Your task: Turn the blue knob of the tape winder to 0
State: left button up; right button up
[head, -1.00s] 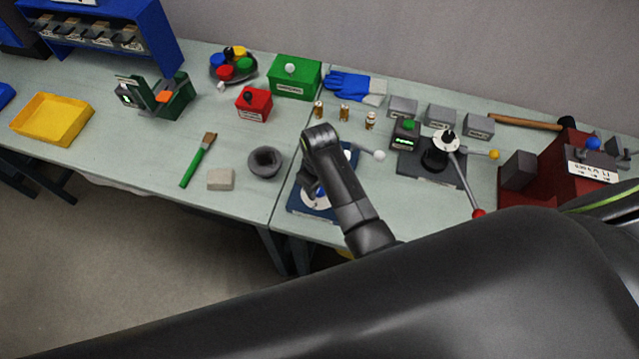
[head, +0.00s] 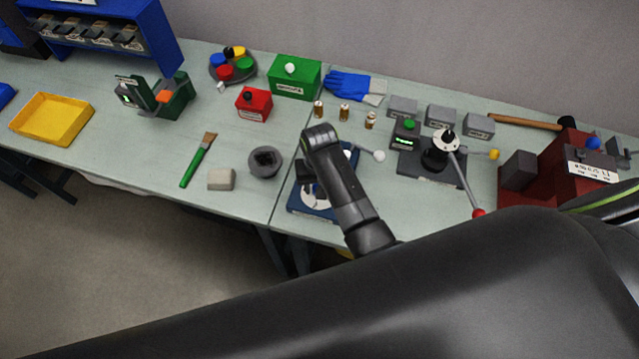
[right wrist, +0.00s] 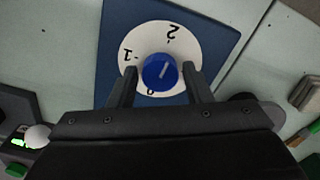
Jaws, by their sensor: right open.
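The tape winder is a blue base (right wrist: 115,30) with a round white dial (right wrist: 190,45), marked 2, 1 and 0. The blue knob (right wrist: 157,75) sits on the dial; its white line slants up and right in the right wrist view, on the side of the 2 and away from the 0. My right gripper (right wrist: 160,69) is open, with one finger on each side of the knob; small gaps seem to remain. In the head view my right arm covers much of the winder (head: 298,203) and hides the knob. My left gripper is not seen.
A white-balled lever (head: 379,156) is just right of my wrist. Farther right stands a dark device with a red-tipped lever (head: 478,213). A grey round bowl (head: 265,162) and a beige block (head: 221,179) lie to the left. Small brass-coloured cylinders (head: 344,113) stand behind.

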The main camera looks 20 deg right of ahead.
jog(key=m, duration=0.3)
jog(key=shift+m, duration=2.4)
jog(key=shift+c, duration=0.5)
jog(key=c, duration=0.7)
jog(key=shift+c, duration=0.2)
jog(key=shift+n, duration=1.8)
